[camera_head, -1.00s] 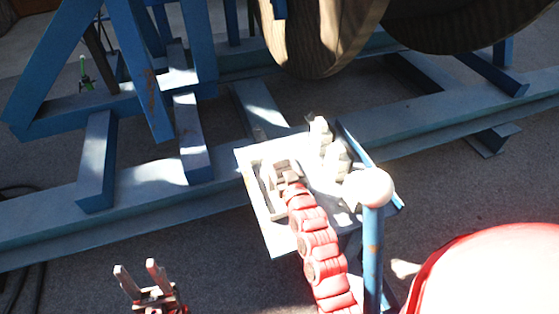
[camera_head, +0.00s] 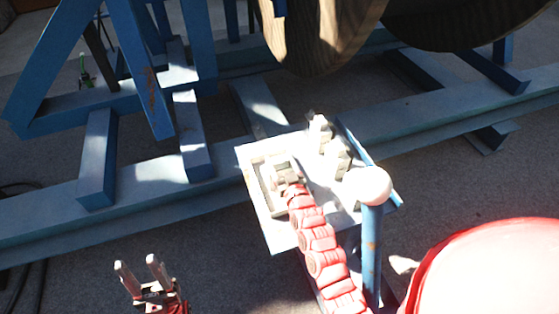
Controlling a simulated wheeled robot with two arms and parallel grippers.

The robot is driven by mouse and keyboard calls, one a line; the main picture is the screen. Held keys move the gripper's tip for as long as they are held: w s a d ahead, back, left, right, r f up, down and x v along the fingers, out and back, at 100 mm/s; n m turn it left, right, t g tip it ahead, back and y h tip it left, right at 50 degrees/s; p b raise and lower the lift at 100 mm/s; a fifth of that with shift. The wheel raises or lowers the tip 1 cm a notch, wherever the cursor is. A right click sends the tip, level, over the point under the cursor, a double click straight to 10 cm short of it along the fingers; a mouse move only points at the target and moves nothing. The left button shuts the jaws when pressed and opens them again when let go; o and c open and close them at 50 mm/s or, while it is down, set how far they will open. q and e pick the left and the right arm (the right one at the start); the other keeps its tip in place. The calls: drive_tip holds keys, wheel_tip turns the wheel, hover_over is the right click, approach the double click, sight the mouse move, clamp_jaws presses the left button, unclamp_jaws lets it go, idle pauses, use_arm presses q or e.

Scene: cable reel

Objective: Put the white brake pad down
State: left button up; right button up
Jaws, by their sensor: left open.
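A small white tray table (camera_head: 268,232) stands in the middle of the view. My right arm, in red segments, reaches up to its left part. My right gripper (camera_head: 281,174) is low over the tray top among pale shapes, and its jaws are hard to make out. A white brake pad cannot be told clearly from the pale tray and gripper there. Two pale blocky pieces (camera_head: 320,131) (camera_head: 336,160) stand on the tray's far right part. My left gripper (camera_head: 137,264) is at the lower left, open and empty, away from the tray.
A blue steel frame (camera_head: 130,185) runs behind the tray, with a large wooden reel (camera_head: 322,40) above it. A blue post with a white ball (camera_head: 368,184) stands at the tray's front right corner. Grey floor around my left gripper is clear.

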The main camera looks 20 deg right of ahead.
drive_tip(key=o, duration=0.4)
drive_tip(key=shift+c, duration=0.2)
drive_tip(key=shift+s+r, duration=0.1)
